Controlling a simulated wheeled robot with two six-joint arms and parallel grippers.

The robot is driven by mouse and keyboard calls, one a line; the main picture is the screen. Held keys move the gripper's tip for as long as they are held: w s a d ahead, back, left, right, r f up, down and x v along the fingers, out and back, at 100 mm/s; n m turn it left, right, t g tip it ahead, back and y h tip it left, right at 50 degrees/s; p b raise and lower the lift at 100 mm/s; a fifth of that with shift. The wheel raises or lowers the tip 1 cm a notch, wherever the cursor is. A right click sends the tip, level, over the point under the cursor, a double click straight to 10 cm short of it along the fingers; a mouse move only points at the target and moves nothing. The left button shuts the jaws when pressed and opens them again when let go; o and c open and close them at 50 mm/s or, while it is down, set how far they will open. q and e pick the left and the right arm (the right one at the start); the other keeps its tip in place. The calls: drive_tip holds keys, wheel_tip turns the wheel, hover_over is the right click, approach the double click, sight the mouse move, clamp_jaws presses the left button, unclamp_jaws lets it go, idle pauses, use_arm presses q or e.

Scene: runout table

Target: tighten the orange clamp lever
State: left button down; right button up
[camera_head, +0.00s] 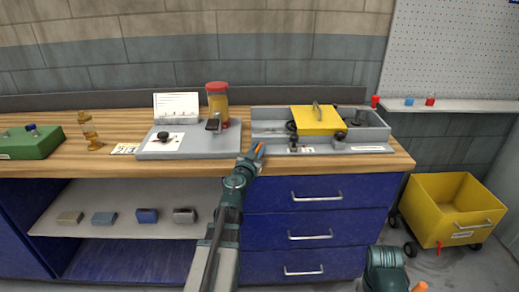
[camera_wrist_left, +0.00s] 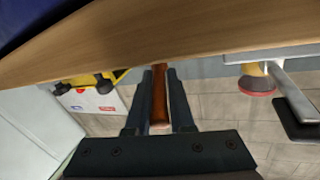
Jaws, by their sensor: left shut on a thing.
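The orange clamp lever (camera_head: 260,150) shows at the front edge of the table, between the grey plate on the left and the grey tray unit on the right. My left gripper (camera_head: 255,155) reaches up to it from below and is shut on it. In the left wrist view the lever (camera_wrist_left: 160,100) is a brown-orange bar lying lengthwise between the two dark fingers of the gripper (camera_wrist_left: 159,84). The clamp's own body is hidden or too small to make out. My right gripper is not in view; only a teal part of my right arm shows at the bottom right.
The grey tray unit (camera_head: 265,114) has a yellow cover (camera_head: 318,121). A green block (camera_head: 30,144) lies far left. A yellow wheeled bin (camera_head: 440,237) stands right of the blue drawers (camera_head: 315,236).

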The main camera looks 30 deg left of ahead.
use_arm(q)
drive_tip(key=h, duration=0.1)
drive_tip(key=a+m+h, duration=0.1)
drive_tip(key=shift+w+m+h, duration=0.2)
drive_tip(key=shift+m+h, duration=0.1)
drive_tip(key=shift+h, duration=0.1)
drive_tip(key=shift+a+m+h, duration=0.1)
drive_tip(key=shift+m+h, duration=0.4)
drive_tip(key=shift+h, duration=0.3)
drive_tip(key=shift+r+h, duration=0.1)
drive_tip(key=shift+h, duration=0.2)
drive_tip(key=c, duration=0.8)
unclamp_jaws()
drive_tip(key=shift+w, duration=0.1)
drive_tip(key=shift+s, duration=0.2)
